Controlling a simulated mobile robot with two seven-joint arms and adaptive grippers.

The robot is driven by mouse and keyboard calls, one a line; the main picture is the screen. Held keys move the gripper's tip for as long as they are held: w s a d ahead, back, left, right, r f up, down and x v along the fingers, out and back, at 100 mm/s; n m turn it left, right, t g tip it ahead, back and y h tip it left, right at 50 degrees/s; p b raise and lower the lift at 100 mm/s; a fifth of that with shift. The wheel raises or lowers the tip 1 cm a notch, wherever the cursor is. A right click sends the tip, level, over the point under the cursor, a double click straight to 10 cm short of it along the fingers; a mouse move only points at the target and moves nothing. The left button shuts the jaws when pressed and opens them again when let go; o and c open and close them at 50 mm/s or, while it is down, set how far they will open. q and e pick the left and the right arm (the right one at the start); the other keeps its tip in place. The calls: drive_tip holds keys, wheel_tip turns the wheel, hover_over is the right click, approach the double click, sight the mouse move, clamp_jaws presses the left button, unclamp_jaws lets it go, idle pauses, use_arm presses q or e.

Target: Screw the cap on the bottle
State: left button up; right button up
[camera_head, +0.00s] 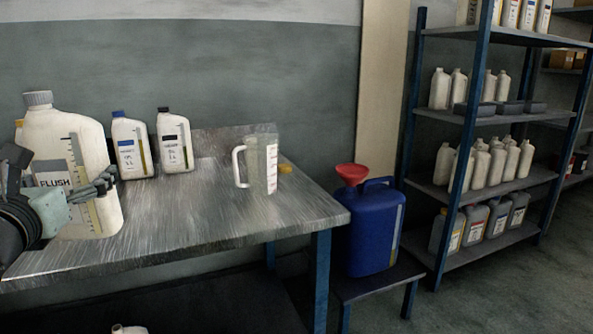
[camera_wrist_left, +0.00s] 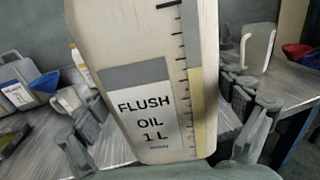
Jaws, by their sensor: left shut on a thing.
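The bottle (camera_head: 88,150) is a large off-white jug labelled FLUSH OIL 1 L, with a level scale on its side. It stands close to upright at the left of the table in the head view. A grey ribbed cap (camera_head: 38,98) sits on its neck; I cannot tell how tight it is. My left gripper (camera_head: 62,178) is shut around the bottle's body, a finger on each side. In the left wrist view the bottle (camera_wrist_left: 145,60) fills the middle, its top out of frame. Whether its base touches the table is unclear. My right gripper is not in view.
The metal table (camera_head: 190,215) holds a blue-capped bottle (camera_head: 132,148), a black-capped bottle (camera_head: 175,142) and a clear jug (camera_head: 262,165). A blue canister (camera_head: 372,235) with a red funnel (camera_head: 352,174) stands right of the table. The table's middle is clear.

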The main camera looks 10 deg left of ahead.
sight(95, 210)
use_arm(q)
drive_tip(key=f, duration=0.2)
drive_tip(key=d+f, duration=0.1)
drive_tip(key=f, duration=0.1)
drive_tip(key=w+f, duration=0.1)
drive_tip(key=f, duration=0.1)
drive_tip(key=shift+d+f, duration=0.15)
drive_tip(key=shift+f, duration=0.15)
drive_tip(key=s+d+f+m+h, duration=0.1)
drive_tip(key=d+f+m+h, duration=0.1)
drive_tip(key=d+f, duration=0.7)
drive_tip(key=s+d+f+m+t+h, duration=0.1)
drive_tip(key=d+f+h, duration=0.3)
drive_tip(key=d+f, duration=0.4)
drive_tip(key=d+m, duration=0.1)
drive_tip(key=d, duration=0.6)
drive_tip(key=shift+d+f, duration=0.25)
drive_tip(key=shift+f, duration=0.1)
drive_tip(key=s+d+r+m+g+h, duration=0.1)
drive_tip(key=d+m+g+h, duration=0.3)
drive_tip(key=d+m+h, duration=0.4)
drive_tip(key=s+d+h, duration=0.1)
drive_tip(key=d+h, duration=0.3)
drive_tip(key=d, duration=0.1)
drive_tip(key=shift+d, duration=0.25)
